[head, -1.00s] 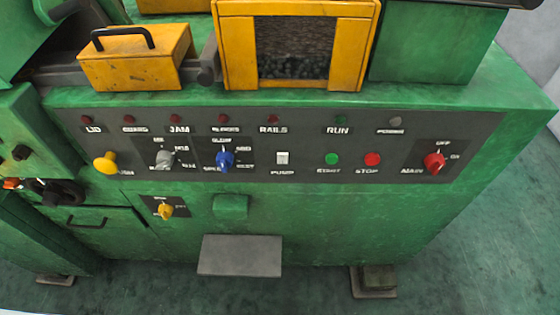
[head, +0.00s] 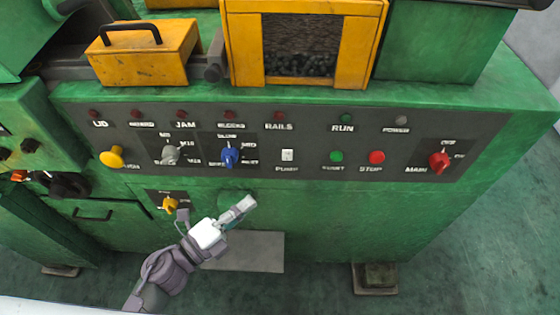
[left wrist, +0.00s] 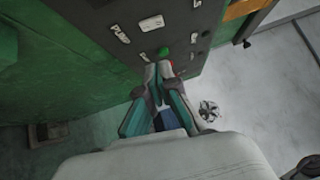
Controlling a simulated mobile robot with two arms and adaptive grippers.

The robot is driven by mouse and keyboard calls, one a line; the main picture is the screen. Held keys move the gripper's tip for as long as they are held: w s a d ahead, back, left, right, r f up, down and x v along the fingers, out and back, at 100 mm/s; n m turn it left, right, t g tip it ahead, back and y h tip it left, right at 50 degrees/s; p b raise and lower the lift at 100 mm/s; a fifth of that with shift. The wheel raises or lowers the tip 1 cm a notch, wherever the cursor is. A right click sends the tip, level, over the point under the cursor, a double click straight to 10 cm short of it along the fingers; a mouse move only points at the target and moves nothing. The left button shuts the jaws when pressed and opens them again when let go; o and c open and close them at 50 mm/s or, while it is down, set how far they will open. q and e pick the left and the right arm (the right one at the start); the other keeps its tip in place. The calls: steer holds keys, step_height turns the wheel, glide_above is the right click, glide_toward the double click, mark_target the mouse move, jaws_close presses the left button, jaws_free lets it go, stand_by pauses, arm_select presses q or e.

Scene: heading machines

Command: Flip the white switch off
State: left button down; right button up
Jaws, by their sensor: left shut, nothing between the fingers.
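The white switch (head: 287,155) is a small white rocker above the PUMP label on the dark control panel (head: 480,130), between the blue knob and the green button. My left gripper (head: 248,204) is below and left of it in the head view, in front of the green machine front, apart from the switch. Its fingers are shut and empty; they also show in the left wrist view (left wrist: 158,72), pointing toward the panel near a green button. My right gripper is not in view.
A blue knob (head: 229,156) is left of the switch. A green button (head: 336,156), a red button (head: 376,157) and a red MAIN knob (head: 439,162) are right of it. A yellow knob (head: 170,204) sits lower left. A grey plate (head: 255,255) juts out below.

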arm_select(q)
steer(key=shift+s+d+r, duration=0.1)
steer(key=shift+r, duration=0.15)
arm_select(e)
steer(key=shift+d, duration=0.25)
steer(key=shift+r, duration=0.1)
arm_select(q)
steer(key=p, duration=0.5)
glide_toward(292, 154)
steer(key=x, duration=0.6)
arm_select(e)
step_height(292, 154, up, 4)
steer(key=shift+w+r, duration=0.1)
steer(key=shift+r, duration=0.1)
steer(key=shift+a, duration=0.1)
